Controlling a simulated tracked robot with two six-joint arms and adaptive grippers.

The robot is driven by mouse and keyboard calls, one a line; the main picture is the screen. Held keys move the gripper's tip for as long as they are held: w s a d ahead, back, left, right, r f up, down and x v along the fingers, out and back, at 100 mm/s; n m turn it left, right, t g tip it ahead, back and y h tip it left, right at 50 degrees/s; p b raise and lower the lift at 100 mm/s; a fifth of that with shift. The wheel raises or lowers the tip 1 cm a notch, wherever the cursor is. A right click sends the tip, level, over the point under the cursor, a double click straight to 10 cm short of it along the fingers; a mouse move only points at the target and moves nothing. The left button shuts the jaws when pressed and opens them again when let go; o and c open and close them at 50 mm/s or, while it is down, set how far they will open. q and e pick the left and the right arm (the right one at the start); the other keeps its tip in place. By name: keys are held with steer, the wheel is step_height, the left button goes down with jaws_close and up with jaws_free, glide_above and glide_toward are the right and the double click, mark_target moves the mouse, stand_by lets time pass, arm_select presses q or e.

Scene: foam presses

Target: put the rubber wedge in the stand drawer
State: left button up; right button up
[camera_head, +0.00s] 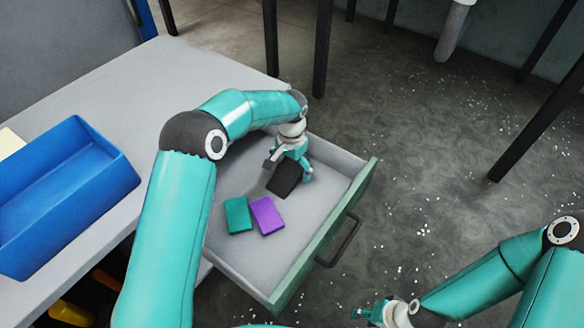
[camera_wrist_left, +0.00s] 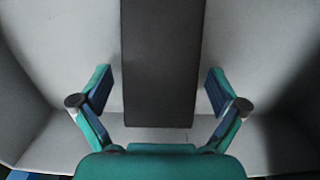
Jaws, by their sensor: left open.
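The black rubber wedge (camera_head: 284,177) lies in the open stand drawer (camera_head: 322,200), toward its far end. In the left wrist view the wedge (camera_wrist_left: 162,65) is a dark block between the two fingers, with a gap on each side. My left gripper (camera_head: 287,157) is open at the wedge, inside the drawer (camera_wrist_left: 60,60), and its fingers (camera_wrist_left: 160,92) do not touch the wedge. My right gripper (camera_head: 368,313) is at the bottom of the head view, away from the drawer; its fingers are too small to judge.
A teal block (camera_head: 238,215) and a purple block (camera_head: 266,215) lie side by side in the drawer. A blue bin (camera_head: 100,195) stands on the grey tabletop (camera_head: 130,85) at left. The drawer's green front with a dark handle (camera_head: 341,240) juts over the floor.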

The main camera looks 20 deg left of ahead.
mark_target(291, 167)
arm_select(q)
step_height(291, 167, up, 12)
stand_by(0.6)
steer(key=shift+r, duration=0.15)
